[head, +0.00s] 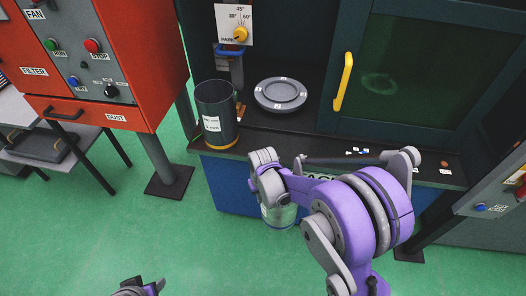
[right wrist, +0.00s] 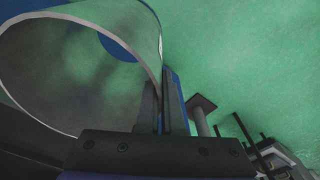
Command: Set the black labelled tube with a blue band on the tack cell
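A black tube (head: 216,118) with a white label stands upright on the left of the dark worktop; the band visible at its foot is orange, and I see no blue band on it. My right gripper (head: 266,172) is well to its right, in front of the worktop edge. It is shut on the wall of a pale, see-through or shiny tube (head: 278,214), which hangs over the floor. In the right wrist view the fingers (right wrist: 163,105) pinch this tube's rim (right wrist: 155,65). My left gripper (head: 140,288) is cut off at the bottom edge.
A round grey plate (head: 281,94) lies on the worktop beside the black tube. A post with a yellow dial (head: 241,34) stands behind. A dark windowed door with a yellow handle (head: 343,82) is at right. Small bits lie on the worktop; a front sign is partly hidden.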

